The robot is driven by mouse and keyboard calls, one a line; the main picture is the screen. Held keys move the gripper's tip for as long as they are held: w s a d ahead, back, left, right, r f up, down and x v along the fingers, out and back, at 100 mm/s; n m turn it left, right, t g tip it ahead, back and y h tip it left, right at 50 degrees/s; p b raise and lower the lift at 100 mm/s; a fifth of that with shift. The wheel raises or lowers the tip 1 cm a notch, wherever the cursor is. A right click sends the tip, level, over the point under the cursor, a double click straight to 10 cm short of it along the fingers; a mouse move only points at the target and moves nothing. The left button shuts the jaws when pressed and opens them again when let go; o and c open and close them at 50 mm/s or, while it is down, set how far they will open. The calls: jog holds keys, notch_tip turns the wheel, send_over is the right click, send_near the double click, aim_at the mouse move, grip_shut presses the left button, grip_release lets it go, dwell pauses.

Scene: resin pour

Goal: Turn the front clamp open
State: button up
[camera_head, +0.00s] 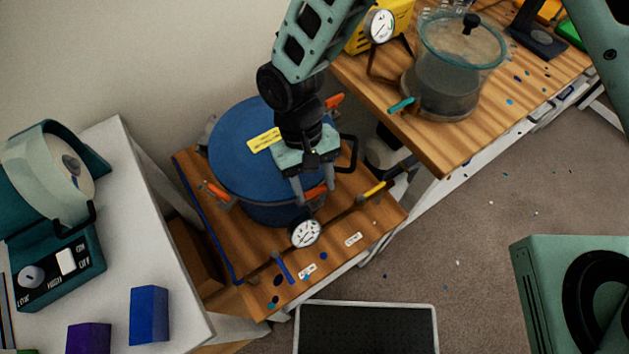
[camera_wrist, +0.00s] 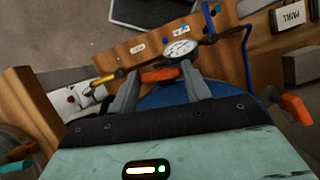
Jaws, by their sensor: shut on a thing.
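The blue pressure pot (camera_head: 232,170) stands on a wooden table, its lid carrying a yellow label. The front clamp (camera_head: 316,192) has an orange handle at the pot's near right rim. My gripper (camera_head: 314,196) reaches down over the lid, with its fingers on either side of this handle. In the wrist view the orange handle of the front clamp (camera_wrist: 163,75) lies between the two grey fingers, and the gripper is shut on it. Two more orange clamps show, one at the left rim (camera_head: 217,191) and one at the far rim (camera_head: 334,101). My gripper hides part of the lid.
A gauge (camera_head: 306,232) sits on a pipe in front of the pot, between a yellow-handled valve (camera_head: 374,189) and a blue-handled valve (camera_head: 283,266). A glass chamber (camera_head: 455,75) stands on the right bench. A white table (camera_head: 150,220) with a machine is at left.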

jog(key=shift+n, duration=0.8)
jog(key=shift+t+h, duration=0.3)
jog(key=o, duration=1)
jog(key=b+v, duration=0.4)
jog(key=v, duration=1.3)
jog(key=shift+r, duration=0.15)
jog(key=shift+w, duration=0.15)
jog(key=s+d+r+t+y, duration=0.1)
jog(key=s+d, duration=0.5)
jog(key=d, duration=0.4)
jog(key=s+d+r+t+y, duration=0.1)
jog(key=s+d, duration=0.4)
jog(key=d, duration=0.5)
jog(key=shift+s+t+y, duration=0.35)
jog(key=shift+t+y, duration=0.35)
